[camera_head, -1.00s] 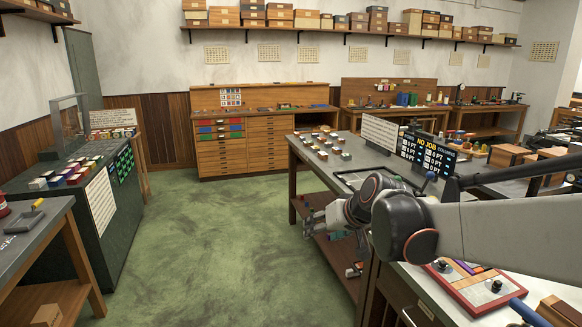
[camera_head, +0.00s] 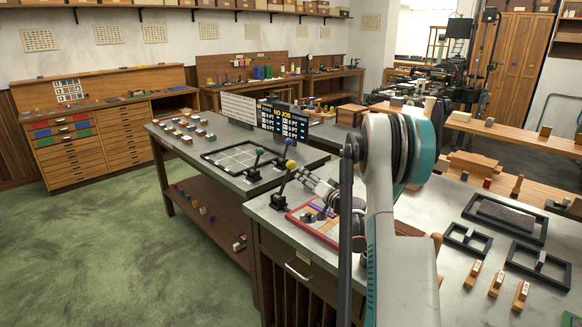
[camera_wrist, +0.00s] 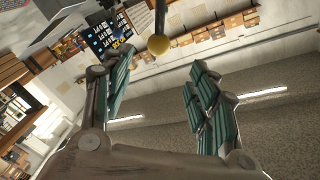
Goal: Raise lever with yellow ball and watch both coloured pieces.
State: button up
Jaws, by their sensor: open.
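The lever with the yellow ball (camera_head: 291,165) stands tilted on a black base (camera_head: 279,202) at the left end of the near grey bench. In the wrist view the yellow ball (camera_wrist: 159,44) is on its dark shaft, in the gap ahead of my fingers. My gripper (camera_wrist: 160,64) is open and empty. In the head view it is just right of the ball, partly hidden behind my arm. A red-edged tray (camera_head: 325,242) with orange and purple pieces lies beside the lever, partly covered by my arm. I cannot tell which two coloured pieces are meant.
A second lever with a dark green-blue ball (camera_head: 260,152) stands on the bench behind, by a black grid frame (camera_head: 215,157). A "NO JOB" board (camera_head: 282,122) stands beyond. Black frames (camera_head: 538,262) and wooden blocks (camera_head: 497,283) lie at the right.

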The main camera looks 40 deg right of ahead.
aim_at(294, 167)
jog(key=w+b, duration=0.1)
jog(key=w, duration=0.3)
jog(key=w+d+b, duration=0.1)
jog(key=w, duration=0.4)
jog(key=w+d+b, duration=0.1)
jog(key=w, duration=0.3)
jog(key=shift+w+d, duration=0.25)
grip_shut()
